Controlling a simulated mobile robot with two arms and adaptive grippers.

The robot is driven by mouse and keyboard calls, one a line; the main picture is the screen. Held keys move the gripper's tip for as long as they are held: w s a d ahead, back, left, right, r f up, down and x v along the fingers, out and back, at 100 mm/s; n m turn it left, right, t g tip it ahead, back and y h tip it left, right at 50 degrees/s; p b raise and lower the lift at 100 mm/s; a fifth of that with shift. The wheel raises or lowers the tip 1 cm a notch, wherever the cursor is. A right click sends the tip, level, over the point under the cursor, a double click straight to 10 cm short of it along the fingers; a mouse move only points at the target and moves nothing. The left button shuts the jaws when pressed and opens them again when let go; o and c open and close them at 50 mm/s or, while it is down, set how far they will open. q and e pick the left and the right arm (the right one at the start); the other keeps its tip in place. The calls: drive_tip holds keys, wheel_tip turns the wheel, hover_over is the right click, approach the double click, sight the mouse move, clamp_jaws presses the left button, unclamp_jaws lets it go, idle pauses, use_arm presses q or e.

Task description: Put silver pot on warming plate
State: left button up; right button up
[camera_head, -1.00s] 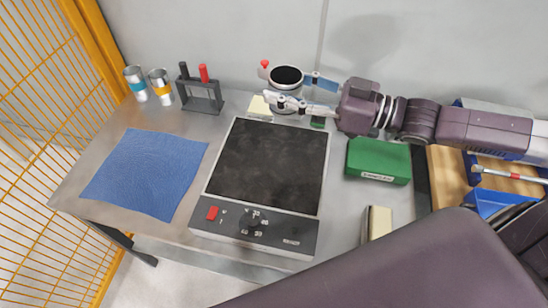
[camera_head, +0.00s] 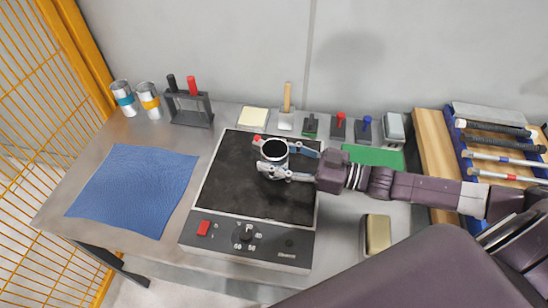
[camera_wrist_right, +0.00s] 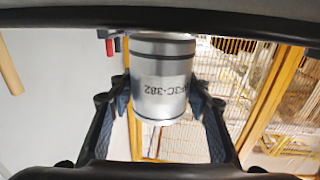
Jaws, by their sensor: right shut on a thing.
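The pot is upright over the upper right part of the warming plate (camera_head: 235,190), a black square surface with a front panel. I cannot tell whether the pot's base touches the plate. In the right wrist view the pot (camera_wrist_right: 161,85) shows a printed label, with a finger on each side. My left gripper is not in view.
A blue cloth (camera_head: 132,190) lies left of the plate. Two cans (camera_head: 149,100) and a rack with handles (camera_head: 190,108) stand at the back left. A beige block (camera_head: 377,234) is at the right.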

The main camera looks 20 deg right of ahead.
drive_tip(key=shift+f, duration=0.4)
drive_tip(key=shift+f, duration=0.1)
drive_tip(key=o, duration=1.2)
drive_tip(key=shift+v, duration=3.8)
